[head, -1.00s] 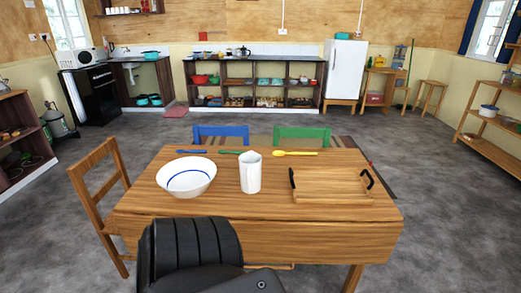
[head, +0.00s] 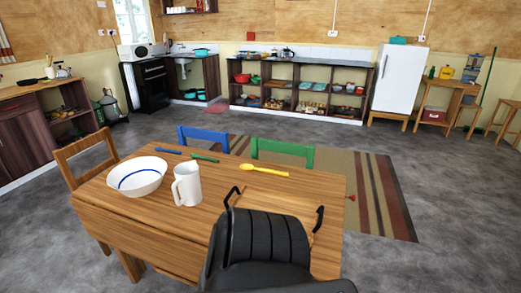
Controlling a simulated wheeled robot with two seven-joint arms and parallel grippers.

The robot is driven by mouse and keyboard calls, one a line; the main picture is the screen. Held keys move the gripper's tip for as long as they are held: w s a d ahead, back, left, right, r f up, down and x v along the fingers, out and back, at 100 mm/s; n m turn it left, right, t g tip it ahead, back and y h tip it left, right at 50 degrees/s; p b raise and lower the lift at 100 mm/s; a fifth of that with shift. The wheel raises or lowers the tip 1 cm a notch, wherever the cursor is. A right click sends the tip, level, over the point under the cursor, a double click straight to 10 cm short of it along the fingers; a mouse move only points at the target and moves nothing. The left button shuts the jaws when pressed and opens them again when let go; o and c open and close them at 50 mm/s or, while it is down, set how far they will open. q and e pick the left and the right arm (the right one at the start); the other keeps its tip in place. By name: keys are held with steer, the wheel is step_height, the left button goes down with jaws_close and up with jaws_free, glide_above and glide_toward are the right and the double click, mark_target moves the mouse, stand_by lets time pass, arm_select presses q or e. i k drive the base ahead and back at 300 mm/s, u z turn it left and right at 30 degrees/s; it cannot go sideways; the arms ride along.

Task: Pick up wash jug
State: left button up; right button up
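The white wash jug (head: 188,186) stands upright on the wooden table (head: 165,228), near the middle of its top. Its handle is on the left side. No gripper touches it. Neither of my grippers can be seen in the head view. A black ribbed part of my own body fills the bottom middle of the view and covers the table's right front.
A white bowl (head: 137,178) with a blue line stands just left of the jug. Blue (head: 168,151), green (head: 203,158) and yellow (head: 265,171) utensils lie behind. A black-handled tray is mostly hidden. Blue (head: 203,137) and green chairs (head: 284,152) stand behind, a wooden chair (head: 88,160) left.

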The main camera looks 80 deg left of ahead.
mark_target(186, 188)
steer(key=i, duration=1.95)
steer(key=u, duration=3.45)
steer(key=i, duration=0.5)
